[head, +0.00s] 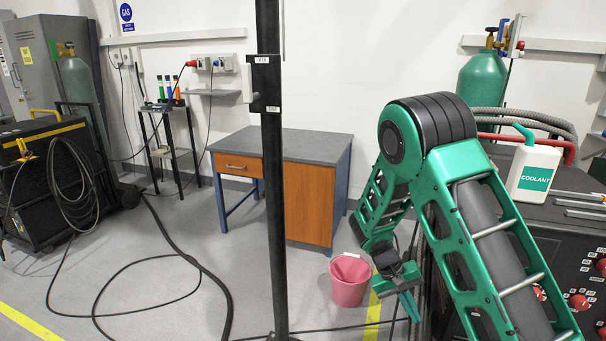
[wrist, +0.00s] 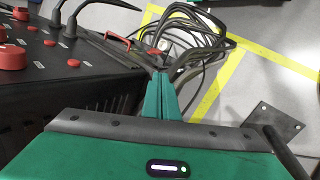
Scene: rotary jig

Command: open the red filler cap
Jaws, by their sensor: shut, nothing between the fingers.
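Several round red parts sit on the black machine (head: 560,240) at the right of the head view, among them a red knob (head: 580,301). In the wrist view a larger red cylinder (wrist: 12,57) stands on the machine's dark panel (wrist: 110,68) at the left edge. I cannot tell for sure which one is the filler cap. My gripper (head: 412,305) hangs low, left of the machine. In the wrist view its two green fingers (wrist: 160,88) are together and empty, pointing over cables and floor, apart from the red parts.
A white coolant jug (head: 534,170) stands on the machine. A pink bucket (head: 350,280) is on the floor left of my gripper. A black post (head: 272,180) stands before the cabinet (head: 308,195). Loose black cables (wrist: 195,48) lie beyond the fingertips. A red handle (wrist: 117,38) is on the panel.

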